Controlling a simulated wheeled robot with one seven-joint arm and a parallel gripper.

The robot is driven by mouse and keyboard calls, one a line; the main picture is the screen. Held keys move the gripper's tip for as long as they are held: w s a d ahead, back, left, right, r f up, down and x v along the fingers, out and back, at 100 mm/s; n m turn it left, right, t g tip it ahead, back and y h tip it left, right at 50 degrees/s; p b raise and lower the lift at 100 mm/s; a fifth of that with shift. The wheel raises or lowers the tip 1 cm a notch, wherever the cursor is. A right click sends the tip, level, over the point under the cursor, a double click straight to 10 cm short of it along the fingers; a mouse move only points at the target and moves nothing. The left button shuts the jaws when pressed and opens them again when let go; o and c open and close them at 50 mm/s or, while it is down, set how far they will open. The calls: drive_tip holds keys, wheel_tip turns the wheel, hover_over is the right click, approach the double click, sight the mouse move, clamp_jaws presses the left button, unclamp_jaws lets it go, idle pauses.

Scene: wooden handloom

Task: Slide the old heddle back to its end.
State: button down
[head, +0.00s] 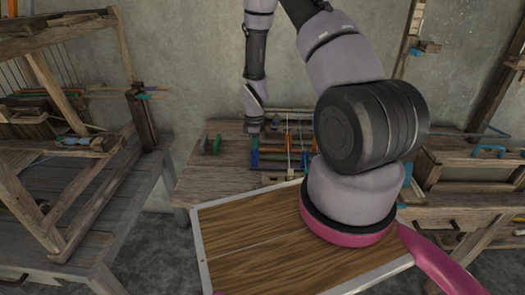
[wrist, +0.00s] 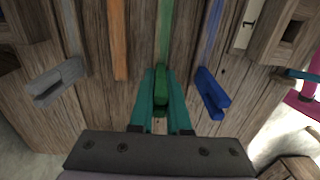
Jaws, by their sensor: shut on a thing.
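In the wrist view, my gripper (wrist: 160,88) has teal fingers closed on a green handle (wrist: 160,101). The handle is in line with a green strip (wrist: 165,30) running up the weathered wooden face. To its left are an orange strip (wrist: 118,45) and a grey handle (wrist: 57,82). To its right are a blue strip (wrist: 210,30) and a blue handle (wrist: 212,93). No label shows which one is the old heddle. In the head view, my forearm reaches down to the small frame of coloured bars (head: 290,150), and the grip itself is too small to make out.
The frame stands on a wooden bench (head: 215,185) against the wall, with a green-ended spool (head: 210,145) at its left. A wooden loom (head: 60,125) stands at the left. A wood-topped tray (head: 255,255) is in the foreground. Another bench (head: 465,190) is at right.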

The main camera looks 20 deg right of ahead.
drive_tip(key=shift+w+a, duration=0.1)
drive_tip(key=shift+a, duration=0.1)
drive_tip(key=c, duration=0.9)
unclamp_jaws()
wheel_tip(320, 180, up, 11)
drive_tip(key=shift+f, duration=0.1)
